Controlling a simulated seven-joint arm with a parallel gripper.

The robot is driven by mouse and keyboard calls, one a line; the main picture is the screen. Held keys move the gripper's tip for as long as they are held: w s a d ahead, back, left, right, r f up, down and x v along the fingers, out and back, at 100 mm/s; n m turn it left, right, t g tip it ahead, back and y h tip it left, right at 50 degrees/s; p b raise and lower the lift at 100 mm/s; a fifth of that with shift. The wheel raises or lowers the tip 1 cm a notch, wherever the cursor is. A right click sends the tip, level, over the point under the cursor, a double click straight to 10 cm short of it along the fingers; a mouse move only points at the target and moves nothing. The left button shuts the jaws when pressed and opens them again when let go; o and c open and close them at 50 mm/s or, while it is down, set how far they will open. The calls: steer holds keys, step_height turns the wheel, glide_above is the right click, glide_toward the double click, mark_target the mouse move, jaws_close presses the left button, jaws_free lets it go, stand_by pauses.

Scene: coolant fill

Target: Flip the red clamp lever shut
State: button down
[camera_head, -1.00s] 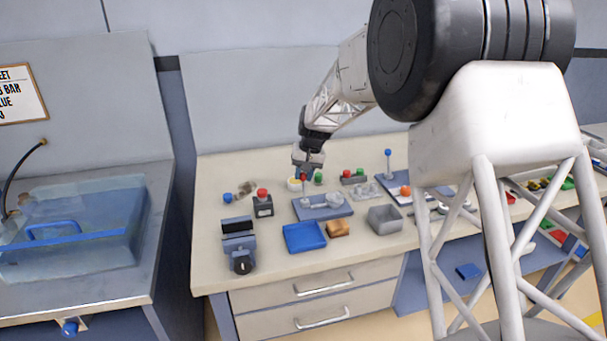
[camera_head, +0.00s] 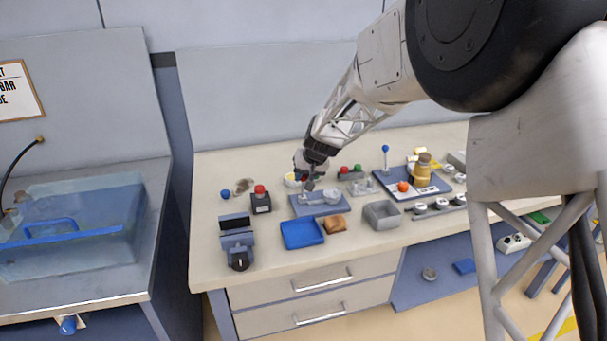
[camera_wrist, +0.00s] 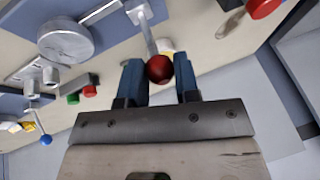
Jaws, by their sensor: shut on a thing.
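The red ball knob (camera_wrist: 159,69) of the clamp lever is between the two blue fingers of my gripper (camera_wrist: 160,78) in the wrist view. My gripper is shut on this knob. The lever's thin grey rod (camera_wrist: 148,34) runs from the knob to a bracket on a blue plate at the top of the picture. A round silver part (camera_wrist: 66,40) stands on the same plate. In the head view my gripper (camera_head: 309,184) is low over the back left of the blue clamp plate (camera_head: 325,209). The knob is too small and covered there to make out clearly.
A red-topped button box (camera_head: 260,201) stands left of the plate. A blue tray (camera_head: 302,234), a brown block (camera_head: 335,225) and a grey bin (camera_head: 382,215) are in front. A plate with a blue-topped stick (camera_head: 386,165) is at right.

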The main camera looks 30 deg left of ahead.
steer(key=shift+s+d+f, duration=0.5)
steer(key=shift+s+d, duration=0.25)
steer(key=shift+s+d+f, duration=0.45)
steer(key=shift+s+d, duration=0.3)
steer(key=shift+f, duration=0.15)
steer(key=c, duration=1)
jaws_free()
steer(key=shift+o, duration=0.7)
steer(key=shift+r, duration=0.2)
steer(key=shift+r, duration=0.15)
